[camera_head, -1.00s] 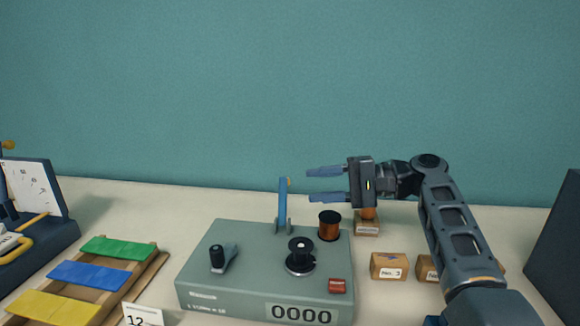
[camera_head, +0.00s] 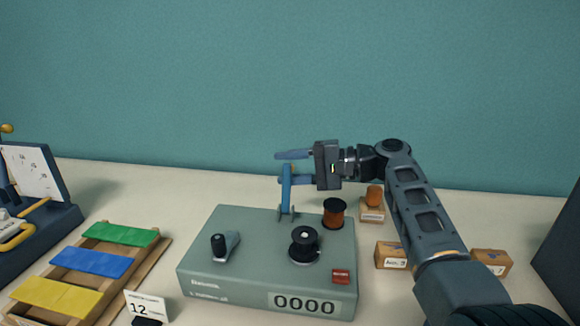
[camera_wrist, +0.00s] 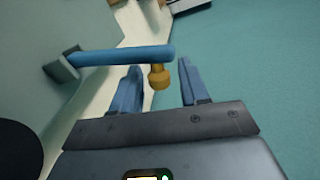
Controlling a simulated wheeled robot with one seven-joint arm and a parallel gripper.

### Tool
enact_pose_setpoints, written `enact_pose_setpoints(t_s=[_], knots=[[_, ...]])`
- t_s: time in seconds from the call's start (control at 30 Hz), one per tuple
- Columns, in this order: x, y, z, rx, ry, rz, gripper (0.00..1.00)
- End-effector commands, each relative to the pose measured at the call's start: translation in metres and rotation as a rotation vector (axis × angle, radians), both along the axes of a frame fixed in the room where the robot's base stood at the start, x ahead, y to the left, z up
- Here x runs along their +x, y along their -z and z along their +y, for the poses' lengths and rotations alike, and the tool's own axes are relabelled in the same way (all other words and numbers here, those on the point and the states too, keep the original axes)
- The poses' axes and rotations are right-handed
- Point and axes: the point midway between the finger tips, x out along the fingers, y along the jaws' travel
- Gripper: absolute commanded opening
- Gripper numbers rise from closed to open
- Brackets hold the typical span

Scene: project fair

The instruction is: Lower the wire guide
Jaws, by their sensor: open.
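The wire guide (camera_head: 286,192) is a blue upright lever at the back of the grey-green winding machine (camera_head: 205,262). It stands raised on its hinge bracket. In the wrist view the guide (camera_wrist: 120,56) ends in a brass knob (camera_wrist: 159,77), which shows between my two blue fingers. My gripper (camera_head: 291,168) is open, with its fingers pointing left at the top of the guide. It also shows in the wrist view (camera_wrist: 160,88), with a gap on both sides of the knob. I cannot tell whether a finger touches the guide.
A copper wire spool (camera_head: 334,214) and a black bobbin (camera_head: 304,245) stand on the machine near the guide. A crank (camera_head: 223,245) is at its left. Small boxes (camera_head: 390,255) sit right of it under my arm. A rack with coloured slats (camera_head: 88,263) lies left.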

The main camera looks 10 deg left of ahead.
Motion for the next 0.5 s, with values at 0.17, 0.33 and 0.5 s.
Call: enact_pose_setpoints(t_s=[0.17,0.33,0.5], knots=[[0.0001,0.0002,0.0000,0.000,0.000,0.000,0.45],[0.0000,0.0003,-0.0002,0.000,0.000,0.000,0.29],[0.0000,0.0004,-0.0004,0.000,0.000,0.001,0.13]])
